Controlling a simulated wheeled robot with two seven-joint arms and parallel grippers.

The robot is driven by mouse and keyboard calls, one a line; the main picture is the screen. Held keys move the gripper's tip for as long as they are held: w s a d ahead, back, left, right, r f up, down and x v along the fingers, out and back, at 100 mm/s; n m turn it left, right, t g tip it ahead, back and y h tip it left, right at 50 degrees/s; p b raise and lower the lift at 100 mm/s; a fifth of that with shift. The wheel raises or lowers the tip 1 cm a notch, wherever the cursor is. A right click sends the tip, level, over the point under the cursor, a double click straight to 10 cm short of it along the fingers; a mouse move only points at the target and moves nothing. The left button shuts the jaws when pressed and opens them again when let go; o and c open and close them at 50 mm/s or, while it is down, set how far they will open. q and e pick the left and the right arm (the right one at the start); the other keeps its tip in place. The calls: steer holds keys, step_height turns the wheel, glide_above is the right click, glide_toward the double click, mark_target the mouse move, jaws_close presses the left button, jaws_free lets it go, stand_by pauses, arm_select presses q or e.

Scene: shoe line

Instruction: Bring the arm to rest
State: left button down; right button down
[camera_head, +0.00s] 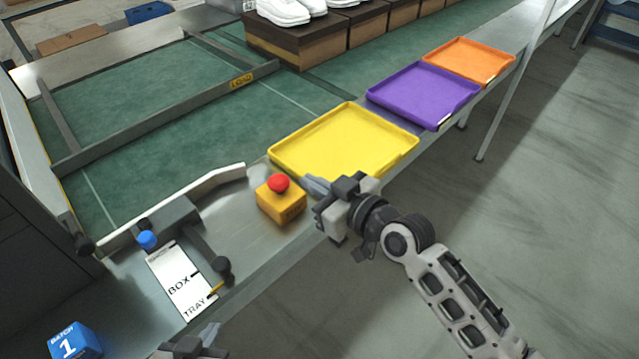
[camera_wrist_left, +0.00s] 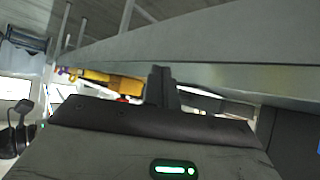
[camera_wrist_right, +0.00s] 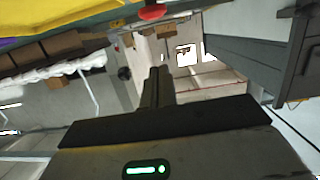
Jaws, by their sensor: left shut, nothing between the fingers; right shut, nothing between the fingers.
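My right arm reaches in from the lower right of the head view. Its gripper (camera_head: 314,186) is over the line's near edge, close beside the red button box and the yellow tray's near corner; contact cannot be told. Its fingers are together and empty, as the right wrist view (camera_wrist_right: 158,86) also shows. My left gripper (camera_head: 210,337) shows only partly at the bottom edge of the head view. In the left wrist view its fingers (camera_wrist_left: 160,84) are together with nothing between them.
A yellow box with a red button (camera_head: 281,203) stands by the yellow tray (camera_head: 395,150). Purple (camera_head: 425,95) and orange (camera_head: 468,62) trays lie further along. A BOX/TRAY lever panel (camera_head: 180,280) and blue batch cube (camera_head: 75,341) are at left. Floor at right is clear.

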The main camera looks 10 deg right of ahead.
steer(key=shift+s+d+r, duration=0.2)
steer(key=shift+s+d, duration=0.15)
steer(key=shift+s, duration=0.15)
steer(key=s+d+f+m+g+h, duration=0.1)
steer(key=s+d+f+m+h, duration=0.1)
steer(key=s+f, duration=0.6)
steer(key=s+d+f+m+g+h, duration=0.1)
steer(key=s+d+f+m+h, duration=0.1)
steer(key=s+d+f+h, duration=0.2)
steer(key=s+d+f, duration=0.2)
steer(key=s+f, duration=0.2)
steer(key=s, duration=0.1)
steer(key=shift+s+m, duration=0.15)
steer(key=shift+m, duration=0.25)
